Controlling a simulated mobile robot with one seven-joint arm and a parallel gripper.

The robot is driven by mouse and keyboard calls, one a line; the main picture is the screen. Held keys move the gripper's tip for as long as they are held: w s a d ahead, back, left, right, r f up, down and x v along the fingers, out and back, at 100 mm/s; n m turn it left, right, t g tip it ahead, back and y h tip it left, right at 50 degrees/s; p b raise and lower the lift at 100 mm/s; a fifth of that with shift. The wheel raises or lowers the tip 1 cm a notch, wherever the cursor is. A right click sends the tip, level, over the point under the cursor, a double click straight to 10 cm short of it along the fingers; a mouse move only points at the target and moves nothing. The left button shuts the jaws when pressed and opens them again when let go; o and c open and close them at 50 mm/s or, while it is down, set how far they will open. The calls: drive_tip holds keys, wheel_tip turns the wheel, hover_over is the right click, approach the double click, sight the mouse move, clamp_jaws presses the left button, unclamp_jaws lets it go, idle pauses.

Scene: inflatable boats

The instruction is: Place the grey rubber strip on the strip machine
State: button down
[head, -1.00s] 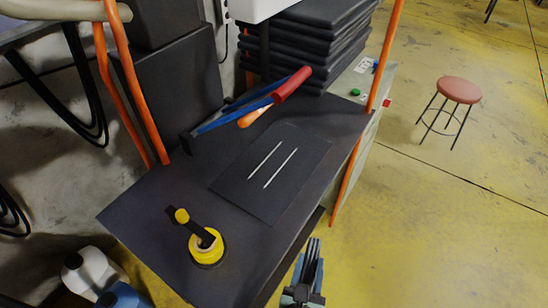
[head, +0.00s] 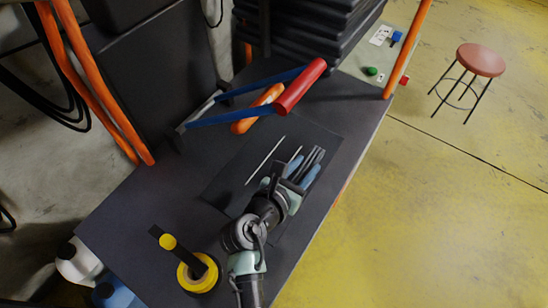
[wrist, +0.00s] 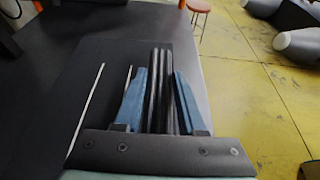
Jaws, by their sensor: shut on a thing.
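My gripper (head: 303,171) is over the right part of a dark flat sheet (head: 228,188) marked with two pale lines, on a black worktop. Its blue fingers are shut on the grey rubber strip (head: 316,158), a dark, ridged, long piece. In the wrist view the strip (wrist: 160,85) stands between the two fingers and points away over the sheet (wrist: 90,70). The left pale line shows clear; the right one is mostly hidden by my gripper. I cannot tell whether the strip touches the sheet. A panel with a green button (head: 372,71) is at the worktop's far end, perhaps part of the strip machine.
Orange posts (head: 408,50) flank the worktop. A red stool (head: 480,60) stands on open floor.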

drive_tip(key=w+a, duration=0.1)
drive_tip(key=a, duration=0.1)
drive_tip(key=w+a, duration=0.3)
drive_tip(key=a, duration=0.1)
drive_tip(key=shift+w+a, duration=0.25)
drive_tip(key=shift+a, duration=0.05)
drive_tip(key=shift+f+b, duration=0.55)
drive_tip(key=shift+f, duration=1.2)
drive_tip(key=shift+f, duration=0.15)
drive_tip(key=c, duration=0.5)
unclamp_jaws()
drive_tip(key=shift+s+a+r, duration=0.1)
drive_tip(key=shift+r, duration=0.1)
drive_tip(key=p+v, duration=0.1)
drive_tip(key=v, duration=1)
drive_tip(key=shift+s+a+r, duration=0.1)
drive_tip(key=shift+s+a, duration=0.05)
drive_tip(key=shift+s, duration=0.2)
